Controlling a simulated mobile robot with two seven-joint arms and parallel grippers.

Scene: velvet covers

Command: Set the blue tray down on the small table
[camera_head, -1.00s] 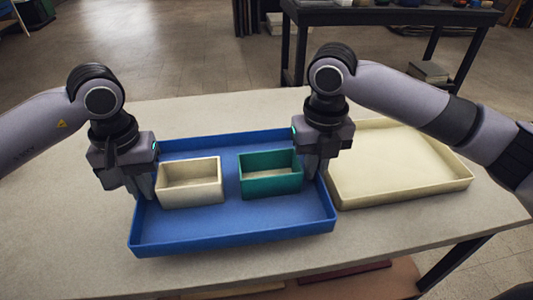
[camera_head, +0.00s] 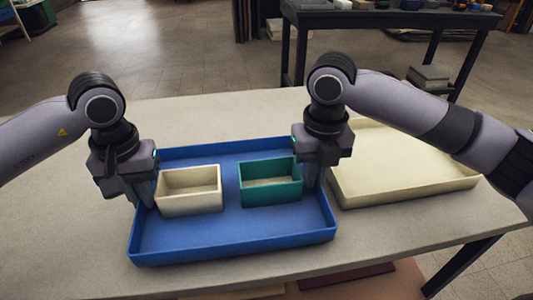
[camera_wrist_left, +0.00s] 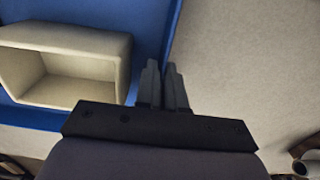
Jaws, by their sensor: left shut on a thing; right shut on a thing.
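The blue tray (camera_head: 240,238) is over the near part of the pale table (camera_head: 60,200); I cannot tell whether it touches the tabletop. It carries a cream box (camera_head: 190,203) on the left and a green box (camera_head: 270,193) on the right. My left gripper (camera_head: 145,200) is shut on the tray's left wall; its fingers (camera_wrist_left: 165,85) show close together at the blue edge in the left wrist view. My right gripper (camera_head: 312,182) is shut on the right wall. A dark table (camera_head: 390,20) stands across the floor at the back right; it may be the small table.
A cream tray (camera_head: 405,195) lies on the pale table just right of the blue tray. Small items line the dark table's far side, and books (camera_head: 428,77) sit below it. Open floor (camera_head: 190,60) lies between the tables.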

